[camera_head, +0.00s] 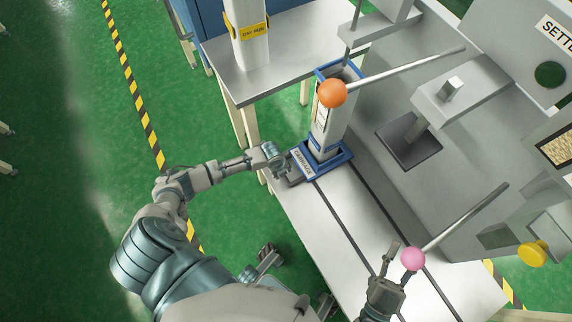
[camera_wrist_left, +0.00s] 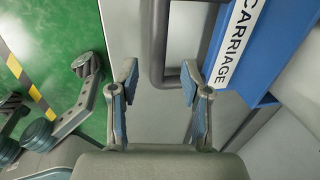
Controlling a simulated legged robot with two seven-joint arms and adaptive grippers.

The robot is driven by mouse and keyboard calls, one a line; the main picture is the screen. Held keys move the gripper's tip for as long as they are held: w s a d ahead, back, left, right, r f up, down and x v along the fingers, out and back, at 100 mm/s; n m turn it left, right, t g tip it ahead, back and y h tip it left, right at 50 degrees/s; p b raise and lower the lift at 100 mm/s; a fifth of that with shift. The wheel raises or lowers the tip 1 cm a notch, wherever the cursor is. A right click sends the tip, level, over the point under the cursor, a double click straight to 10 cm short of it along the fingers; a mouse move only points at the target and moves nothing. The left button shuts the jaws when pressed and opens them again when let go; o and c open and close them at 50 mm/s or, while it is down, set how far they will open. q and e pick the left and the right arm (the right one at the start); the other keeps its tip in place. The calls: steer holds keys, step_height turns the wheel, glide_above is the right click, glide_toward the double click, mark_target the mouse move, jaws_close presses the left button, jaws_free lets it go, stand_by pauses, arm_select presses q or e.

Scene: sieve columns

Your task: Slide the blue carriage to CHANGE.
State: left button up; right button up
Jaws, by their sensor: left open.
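The blue carriage (camera_head: 321,160) sits at the far end of the rails on the white bench and carries a tall pale column (camera_head: 328,120). Its white CARRIAGE label (camera_wrist_left: 238,38) shows in the left wrist view. A grey bar handle (camera_wrist_left: 157,45) sticks out from its side. My left gripper (camera_head: 284,167) is beside the carriage at the handle. In the left wrist view its fingers (camera_wrist_left: 160,80) are open, with the handle just beyond and between the tips, not clamped. My right gripper (camera_head: 397,262) looks open beside the pink knob (camera_head: 413,258). No CHANGE mark is readable.
Two dark rails (camera_head: 345,218) run along the bench towards the near right. An orange-knobbed lever (camera_head: 331,93) hangs over the column. A grey machine (camera_head: 455,180) stands to the right, with a yellow knob (camera_head: 532,254). A second column labelled DAY RUN (camera_head: 249,40) stands on a metal table.

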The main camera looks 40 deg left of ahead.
arm_select(q)
steer(key=f, duration=0.2)
steer(key=f+b, duration=0.1)
steer(key=shift+w+f, duration=0.2)
steer(key=shift+w, duration=0.05)
steer(key=shift+w+a+f, duration=0.1)
steer(key=shift+a+f, duration=0.15)
steer(key=shift+f, duration=0.15)
steer(key=shift+d+r, duration=0.1)
steer(key=shift+d, duration=0.15)
steer(key=shift+c, duration=1.4)
jaws_close()
arm_select(e)
steer(key=s+r+t, duration=0.2)
steer(key=r+t, duration=0.1)
steer(key=shift+s+d+m, duration=0.1)
steer(key=shift+s+m, duration=0.2)
